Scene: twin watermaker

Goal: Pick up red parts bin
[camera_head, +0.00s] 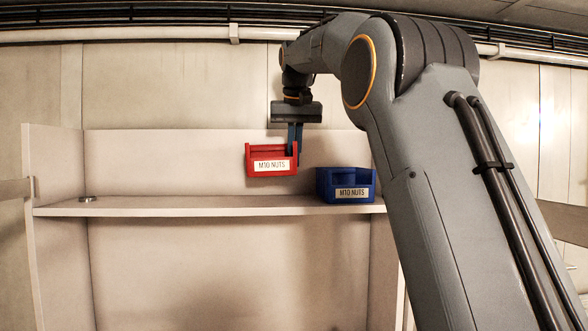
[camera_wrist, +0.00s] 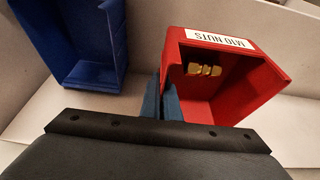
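The red parts bin (camera_head: 260,157) has a white "M10 NUTS" label on its front. In the head view it hangs above the shelf board, clear of it and slightly tilted. In the wrist view the red bin (camera_wrist: 250,85) is open towards the camera, with several brass-coloured nuts (camera_wrist: 204,69) inside. My gripper (camera_head: 295,150) comes down from above at the bin's right side wall in the head view. Its blue fingers (camera_wrist: 161,102) are shut on that side wall, which is partly hidden between them.
A blue bin (camera_head: 345,187), also labelled "M10 NUTS", stands on the shelf (camera_head: 160,207) to the right, close to the red bin. A small round metal item (camera_head: 86,199) lies at the shelf's left end. The shelf between is clear. Side panels and a back panel enclose it.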

